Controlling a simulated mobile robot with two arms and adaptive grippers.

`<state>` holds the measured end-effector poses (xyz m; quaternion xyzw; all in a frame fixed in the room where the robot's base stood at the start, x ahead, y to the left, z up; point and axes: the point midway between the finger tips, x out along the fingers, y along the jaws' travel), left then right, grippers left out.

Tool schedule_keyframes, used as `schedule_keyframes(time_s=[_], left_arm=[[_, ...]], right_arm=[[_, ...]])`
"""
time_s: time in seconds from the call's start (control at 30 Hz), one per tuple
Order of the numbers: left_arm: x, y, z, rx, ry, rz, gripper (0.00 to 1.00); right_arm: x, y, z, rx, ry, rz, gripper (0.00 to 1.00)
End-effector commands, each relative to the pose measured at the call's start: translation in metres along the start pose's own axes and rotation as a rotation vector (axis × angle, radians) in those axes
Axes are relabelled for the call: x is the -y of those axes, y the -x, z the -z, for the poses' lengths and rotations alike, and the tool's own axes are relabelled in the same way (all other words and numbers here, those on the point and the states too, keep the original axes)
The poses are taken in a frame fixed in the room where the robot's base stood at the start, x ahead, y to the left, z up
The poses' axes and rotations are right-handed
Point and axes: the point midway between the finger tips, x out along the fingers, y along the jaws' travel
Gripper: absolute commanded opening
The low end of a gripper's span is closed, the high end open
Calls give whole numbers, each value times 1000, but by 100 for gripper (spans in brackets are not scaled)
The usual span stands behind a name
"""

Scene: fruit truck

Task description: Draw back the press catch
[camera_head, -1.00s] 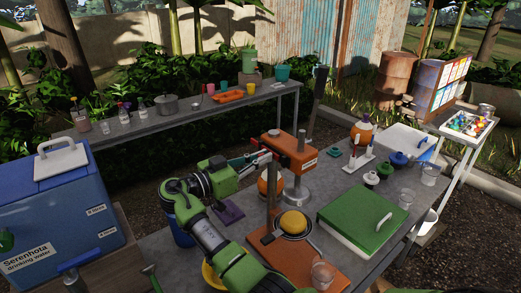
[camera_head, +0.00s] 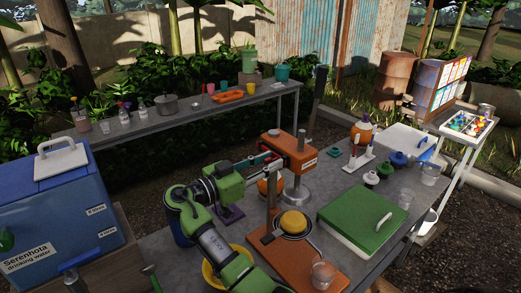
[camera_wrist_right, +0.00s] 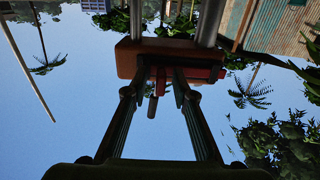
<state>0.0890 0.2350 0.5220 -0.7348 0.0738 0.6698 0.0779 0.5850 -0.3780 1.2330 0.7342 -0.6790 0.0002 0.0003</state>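The press has an orange head (camera_head: 289,148) on a metal column, above an orange base board (camera_head: 285,262) on the grey table. The red press catch (camera_wrist_right: 160,74) is at the head, and a dark cylinder (camera_wrist_right: 152,106) hangs by it in the right wrist view. My right gripper (camera_head: 266,158) is at the left side of the press head. In the right wrist view its fingers (camera_wrist_right: 161,84) lean inward on both sides of the catch and look shut on it; the exact contact is hard to see. My left gripper is not in view.
A yellow round piece (camera_head: 293,222) sits in a ring on the base board, with a clear glass (camera_head: 323,274) nearby. A green lidded box (camera_head: 365,219) stands to the right. A blue water cooler (camera_head: 60,215) is at left. A back table (camera_head: 190,118) holds cups.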

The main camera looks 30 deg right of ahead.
Motion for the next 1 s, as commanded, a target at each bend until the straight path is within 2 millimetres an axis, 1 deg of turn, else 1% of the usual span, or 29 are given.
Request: schedule_keyframes(time_s=[0.17, 0.27, 1.0], left_arm=[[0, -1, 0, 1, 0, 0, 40], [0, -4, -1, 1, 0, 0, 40], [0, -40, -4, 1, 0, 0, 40]], right_arm=[[0, 0, 0, 0, 0, 0, 25], [1, 5, -2, 1, -1, 1, 25], [1, 64, -2, 2, -1, 2, 25]])
